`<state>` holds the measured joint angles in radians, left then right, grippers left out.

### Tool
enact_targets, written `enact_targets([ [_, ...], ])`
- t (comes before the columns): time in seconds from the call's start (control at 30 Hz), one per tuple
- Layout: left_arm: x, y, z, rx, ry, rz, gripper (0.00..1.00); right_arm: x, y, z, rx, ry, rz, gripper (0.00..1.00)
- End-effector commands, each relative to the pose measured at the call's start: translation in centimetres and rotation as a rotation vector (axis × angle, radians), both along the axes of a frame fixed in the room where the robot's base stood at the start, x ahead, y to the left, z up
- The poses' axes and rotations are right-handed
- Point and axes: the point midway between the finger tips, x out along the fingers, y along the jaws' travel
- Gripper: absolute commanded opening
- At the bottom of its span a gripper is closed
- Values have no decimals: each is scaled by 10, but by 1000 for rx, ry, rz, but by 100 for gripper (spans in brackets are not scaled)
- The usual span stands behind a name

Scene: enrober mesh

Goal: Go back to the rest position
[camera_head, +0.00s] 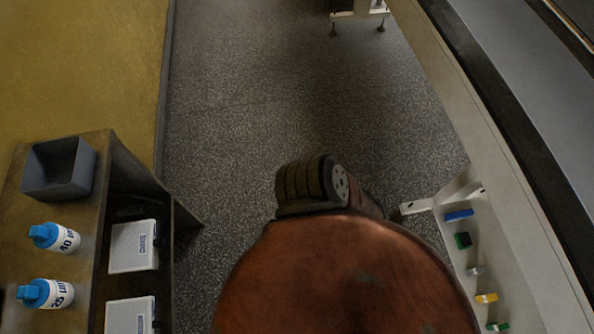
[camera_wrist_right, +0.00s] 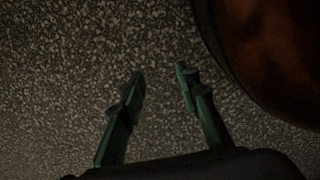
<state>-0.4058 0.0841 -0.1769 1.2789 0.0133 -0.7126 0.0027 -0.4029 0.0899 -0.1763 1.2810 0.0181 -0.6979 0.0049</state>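My right gripper (camera_wrist_right: 160,82) shows in the right wrist view. Its two dark green fingers are apart, with only speckled floor between and beyond them. My reddish-brown base (camera_wrist_right: 268,50) is close beside it at the upper right of that view. My left gripper is not seen in either view. In the head view neither arm nor gripper shows; my base (camera_head: 345,280) fills the lower middle, with a dark wheel (camera_head: 312,182) at its front.
A shelf unit (camera_head: 100,165) at left holds a grey bin (camera_head: 58,170), two blue-capped bottles (camera_head: 55,237) and white boxes (camera_head: 133,246). A long machine (camera_head: 450,95) runs along the right, with small coloured items (camera_head: 463,240) on its ledge. Grey floor (camera_head: 280,90) lies clear ahead.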

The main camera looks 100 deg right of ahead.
Motion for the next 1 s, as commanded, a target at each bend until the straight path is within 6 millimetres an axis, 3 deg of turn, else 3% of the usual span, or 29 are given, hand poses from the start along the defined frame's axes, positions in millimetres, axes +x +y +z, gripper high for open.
enact_targets([
  [0.1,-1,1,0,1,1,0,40,-9,4,-1,1,23,3,30],
  [0.67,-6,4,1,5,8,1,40,-9,2,1,0,21,3,30],
  [0.83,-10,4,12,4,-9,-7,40,-15,1,12,-1,6,10,30],
  [1.0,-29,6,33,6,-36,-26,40,-35,-2,33,-5,-18,28,30],
])
